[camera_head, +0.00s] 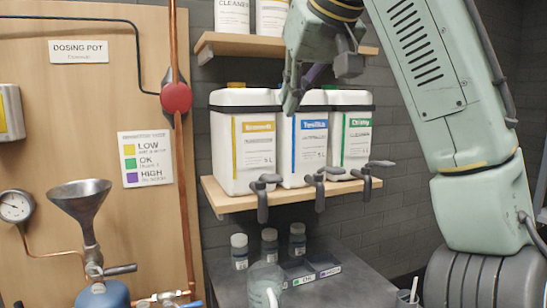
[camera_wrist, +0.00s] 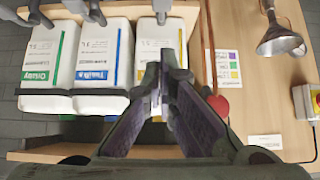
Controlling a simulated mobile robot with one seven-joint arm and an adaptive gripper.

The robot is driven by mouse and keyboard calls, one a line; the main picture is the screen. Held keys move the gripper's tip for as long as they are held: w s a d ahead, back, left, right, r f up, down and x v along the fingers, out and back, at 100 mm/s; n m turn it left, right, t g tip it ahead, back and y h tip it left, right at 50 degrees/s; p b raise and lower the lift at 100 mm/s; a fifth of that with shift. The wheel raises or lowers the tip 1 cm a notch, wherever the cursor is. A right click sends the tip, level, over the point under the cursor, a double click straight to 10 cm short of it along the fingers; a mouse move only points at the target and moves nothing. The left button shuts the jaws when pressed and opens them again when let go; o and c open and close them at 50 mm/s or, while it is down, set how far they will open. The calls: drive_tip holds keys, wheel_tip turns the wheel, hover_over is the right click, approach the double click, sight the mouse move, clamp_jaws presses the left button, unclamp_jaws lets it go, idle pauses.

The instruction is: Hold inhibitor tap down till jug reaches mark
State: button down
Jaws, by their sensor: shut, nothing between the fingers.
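Three white canisters stand on a wooden shelf: yellow-striped (camera_head: 243,165), blue-striped (camera_head: 302,160) and green-striped (camera_head: 352,150). Their label words are too small to read surely, so I cannot tell which holds inhibitor. Dark taps hang at the shelf's front edge: left (camera_head: 263,197), middle (camera_head: 320,188) and right (camera_head: 370,180). A clear jug (camera_head: 264,287) stands below the left tap, cut off by the picture's bottom edge; no mark or level is readable. My gripper (camera_head: 291,106) is shut and empty, in front of the canisters and above the taps. The wrist view shows its fingers (camera_wrist: 167,65) before the yellow-striped canister (camera_wrist: 158,38).
Small capped bottles (camera_head: 270,243) and label blocks (camera_head: 302,278) sit on the dark counter (camera_head: 350,290). A metal funnel (camera_head: 80,200), a gauge (camera_head: 15,206) and a copper pipe with a red valve (camera_head: 176,97) are at left. An upper shelf (camera_head: 240,44) is close above my gripper.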

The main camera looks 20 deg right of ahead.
drive_tip(key=p, duration=0.2)
hover_over(275, 177)
drive_tip(key=f, duration=0.6)
drive_tip(key=shift+s+f, duration=0.2)
drive_tip(key=shift+f, duration=0.05)
drive_tip(key=f, duration=0.2)
drive_tip(key=shift+w+f, duration=0.25)
drive_tip(key=shift+f, duration=1.05)
